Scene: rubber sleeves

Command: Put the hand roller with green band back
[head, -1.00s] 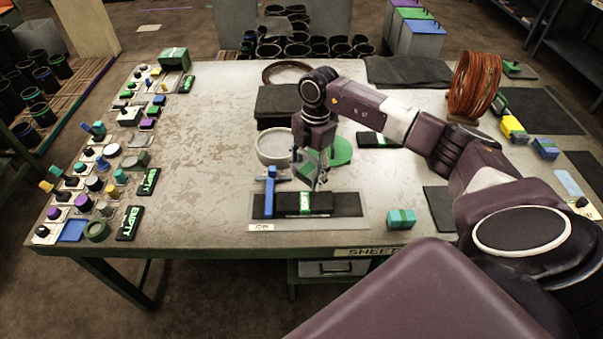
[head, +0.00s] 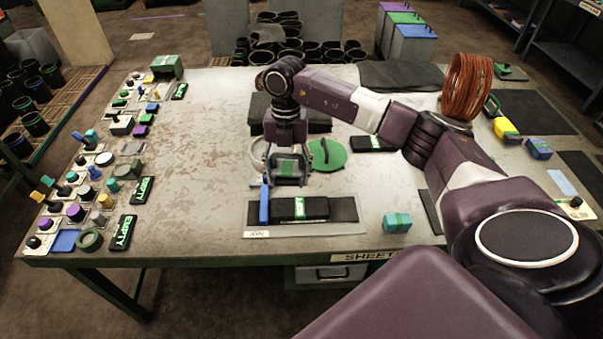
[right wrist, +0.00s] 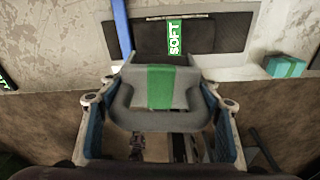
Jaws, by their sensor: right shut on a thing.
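My right gripper (head: 289,176) is over the middle of the table, pointing down, behind a tray with a dark pad (head: 343,209). It is shut on a grey hand roller with a green band (right wrist: 160,88). In the right wrist view the roller sits between the two blue-lined fingers (right wrist: 160,125), its green band facing the camera. In the head view the roller is mostly hidden by the gripper. My left gripper is not in view.
A teal box (head: 397,223) stands right of the tray. Several small knobs and EMPTY signs (head: 124,232) line the left edge. The table between is clear.

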